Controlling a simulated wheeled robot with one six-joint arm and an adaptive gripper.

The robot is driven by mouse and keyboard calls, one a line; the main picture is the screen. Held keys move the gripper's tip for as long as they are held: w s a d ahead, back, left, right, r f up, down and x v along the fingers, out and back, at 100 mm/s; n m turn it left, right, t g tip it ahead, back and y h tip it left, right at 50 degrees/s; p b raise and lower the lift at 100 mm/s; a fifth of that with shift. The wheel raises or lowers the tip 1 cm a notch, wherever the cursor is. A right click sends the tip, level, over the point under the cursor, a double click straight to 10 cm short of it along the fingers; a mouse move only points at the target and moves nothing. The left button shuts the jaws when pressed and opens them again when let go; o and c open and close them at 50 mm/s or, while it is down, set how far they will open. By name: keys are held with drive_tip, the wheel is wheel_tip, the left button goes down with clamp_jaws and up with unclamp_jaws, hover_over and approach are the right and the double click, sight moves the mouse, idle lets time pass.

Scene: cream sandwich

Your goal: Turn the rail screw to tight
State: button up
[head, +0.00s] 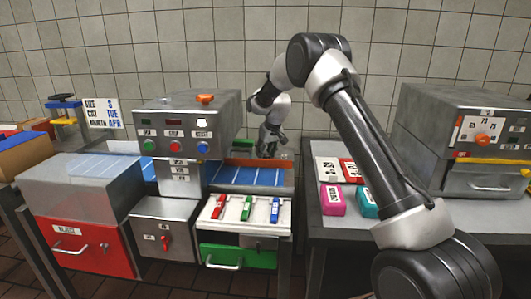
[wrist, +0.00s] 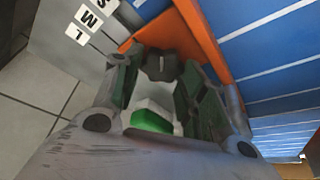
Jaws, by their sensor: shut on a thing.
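My gripper (head: 268,148) is low over the orange rail (head: 284,164) at the back of the blue-striped belt. The wrist view shows the orange rail (wrist: 201,32) running past the fingertips. A dark grey piece, which looks like the rail screw (wrist: 166,66), stands between the two fingers, and the gripper is shut on it. The fingers hide its sides, and I cannot read how far it is turned. In the head view the gripper hides the screw. A scale with letters, L among them (wrist: 80,32), lies left of the rail in the wrist view.
A grey machine (head: 188,120) with coloured buttons stands left of my gripper. A white panel with red, green and blue levers (head: 246,208) is in front of the belt (head: 245,176). Pink (head: 333,200) and teal (head: 367,203) blocks and cards lie on the right table.

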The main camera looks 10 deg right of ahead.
drive_tip(key=m+h, duration=0.1)
drive_tip(key=m, duration=0.3)
drive_tip(key=shift+a+m+h, duration=0.1)
drive_tip(key=shift+m+h, duration=0.2)
drive_tip(key=shift+h, duration=0.1)
drive_tip(key=shift+m+h, duration=0.8)
drive_tip(key=shift+m, duration=1.5)
drive_tip(key=o, duration=0.7)
drive_tip(key=shift+o, duration=0.2)
drive_tip(key=shift+r, duration=0.1)
drive_tip(key=v, duration=1.1)
drive_tip(key=shift+a+r, duration=0.15)
drive_tip(key=shift+r, duration=0.25)
